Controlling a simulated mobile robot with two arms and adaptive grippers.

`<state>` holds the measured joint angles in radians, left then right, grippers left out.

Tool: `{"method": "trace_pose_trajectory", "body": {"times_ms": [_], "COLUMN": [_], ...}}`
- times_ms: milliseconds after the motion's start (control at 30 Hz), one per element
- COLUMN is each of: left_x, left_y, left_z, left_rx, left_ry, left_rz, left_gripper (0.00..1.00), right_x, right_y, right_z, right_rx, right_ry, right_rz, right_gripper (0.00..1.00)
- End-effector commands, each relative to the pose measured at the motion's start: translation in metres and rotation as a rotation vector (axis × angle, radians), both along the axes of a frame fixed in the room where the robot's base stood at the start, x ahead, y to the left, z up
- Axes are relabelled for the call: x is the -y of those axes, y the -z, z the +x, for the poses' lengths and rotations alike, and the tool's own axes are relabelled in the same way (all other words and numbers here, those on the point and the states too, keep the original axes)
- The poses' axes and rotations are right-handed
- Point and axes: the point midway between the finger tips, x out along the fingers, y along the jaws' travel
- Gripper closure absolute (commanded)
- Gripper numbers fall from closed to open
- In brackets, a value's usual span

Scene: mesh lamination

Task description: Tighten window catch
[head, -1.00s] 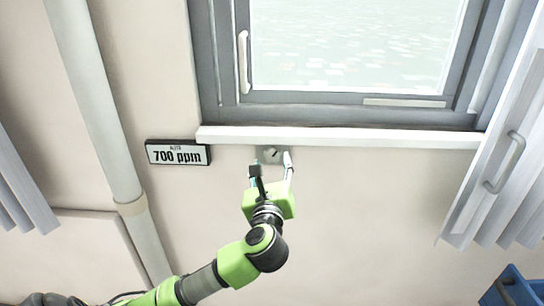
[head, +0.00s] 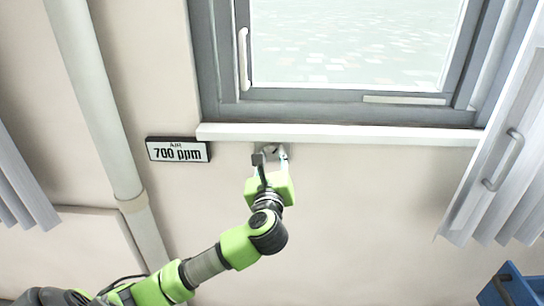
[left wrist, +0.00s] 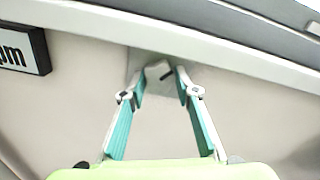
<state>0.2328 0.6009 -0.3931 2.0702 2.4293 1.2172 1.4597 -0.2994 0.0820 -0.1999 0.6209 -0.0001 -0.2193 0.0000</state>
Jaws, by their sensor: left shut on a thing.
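The window catch is a small pale knob on a grey plate (head: 286,148), on the wall just under the white sill. My left gripper (head: 270,156) reaches up to it from below, with one finger on each side of the knob. In the left wrist view the catch knob (left wrist: 158,70) sits between the two fingertips of my left gripper (left wrist: 158,80), with a short dark mark on its face. The gripper is shut on the knob. In the head view the fingers partly hide the knob. My right gripper is in neither view.
The white sill (head: 340,135) juts out just above the gripper, under the grey-framed window (head: 330,105). A "700 ppm" sign (head: 178,151) is to the left, beside a vertical pipe (head: 97,95). A pale slatted panel with a handle (head: 503,160) stands right. The wall below is clear.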

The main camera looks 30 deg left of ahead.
Motion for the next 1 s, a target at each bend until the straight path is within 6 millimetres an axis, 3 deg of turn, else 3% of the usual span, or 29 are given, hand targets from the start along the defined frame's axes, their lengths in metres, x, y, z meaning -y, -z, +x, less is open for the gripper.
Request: {"method": "trace_pose_trajectory", "body": {"times_ms": [367,1000], "left_x": [0.0,0.001], "left_y": [-0.004,-0.003], "left_z": [-0.001,0.0], "left_rx": [-0.098,-0.392], "left_ry": [-0.003,0.001], "left_rz": [0.146,0.631], "left_gripper": [0.93,0.92], "right_x": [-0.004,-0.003], "right_y": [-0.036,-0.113], "right_z": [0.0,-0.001], "right_rx": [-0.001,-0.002], "right_ry": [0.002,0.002], "right_rz": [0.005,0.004], "right_gripper": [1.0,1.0]}}
